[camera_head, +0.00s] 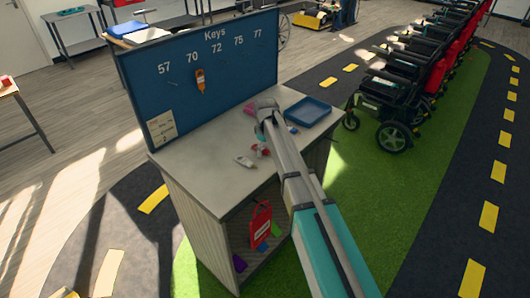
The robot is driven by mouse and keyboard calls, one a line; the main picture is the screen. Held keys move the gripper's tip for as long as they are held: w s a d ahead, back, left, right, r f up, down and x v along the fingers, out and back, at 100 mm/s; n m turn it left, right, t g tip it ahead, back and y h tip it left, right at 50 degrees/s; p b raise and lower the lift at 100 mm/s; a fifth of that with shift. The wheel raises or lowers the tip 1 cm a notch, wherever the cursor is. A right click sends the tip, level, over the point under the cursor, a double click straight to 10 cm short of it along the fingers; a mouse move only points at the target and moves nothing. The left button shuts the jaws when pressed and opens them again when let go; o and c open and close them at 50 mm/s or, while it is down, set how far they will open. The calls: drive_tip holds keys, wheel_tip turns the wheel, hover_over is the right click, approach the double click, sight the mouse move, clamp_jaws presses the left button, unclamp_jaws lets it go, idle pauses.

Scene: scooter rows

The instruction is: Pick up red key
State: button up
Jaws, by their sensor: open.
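A small red and white object (262,151) lies on the grey counter, just left of my forearm; it may be the red key, but it is too small to tell. A larger red tag-like item with a white label (261,222) is at the counter's open lower front. My gripper (264,115) is over the counter near the board, behind the small red object. It is open; its fingers are small and partly hidden by my arm. A pinkish item (249,109) shows beside it, partly covered.
A blue key board (215,60) with numbers stands at the counter's back; an orange tag (200,81) hangs there. A blue tray (308,111) and a pale tag (245,161) lie on the counter (205,160). Scooters (390,100) line the right.

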drive_tip(key=c, duration=1)
drive_tip(key=shift+o, duration=0.2)
drive_tip(key=shift+r, duration=0.1)
drive_tip(key=shift+r+p, duration=0.9)
drive_tip(key=shift+p, duration=0.15)
drive_tip(key=s+d+r+p, duration=0.3)
drive_tip(key=s+r+p, duration=0.8)
drive_tip(key=s, duration=0.2)
drive_tip(key=shift+s+d, duration=0.25)
drive_tip(key=shift+d, duration=0.1)
